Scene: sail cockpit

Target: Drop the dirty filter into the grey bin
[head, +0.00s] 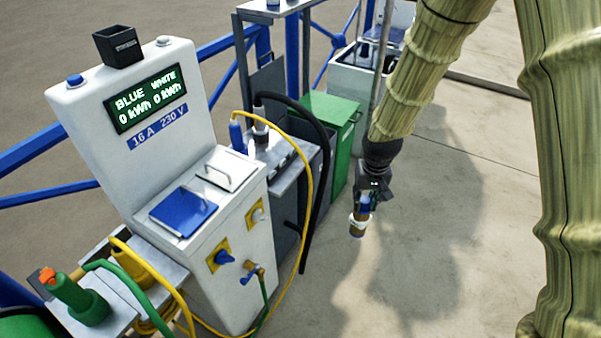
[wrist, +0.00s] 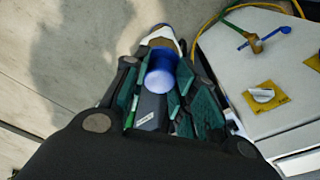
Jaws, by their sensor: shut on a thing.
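My gripper (head: 366,200) hangs above the concrete floor, to the right of the white power pedestal. It is shut on the dirty filter (head: 357,226), a short cylinder with a blue part, a white ring and a brownish end that points down. In the wrist view the filter's blue part (wrist: 161,72) sits between the fingers (wrist: 158,85), with the brown and white end beyond them. A grey box-like shape (head: 325,160) stands under and behind the metal shelf, partly hidden; I cannot tell for sure that it is the grey bin.
The white pedestal (head: 120,90) has a lit display, a blue flap and a tap (head: 255,272). Yellow cable and black hose (head: 318,190) hang beside it. A green box (head: 335,112) stands behind the shelf. Floor right of the pedestal is clear.

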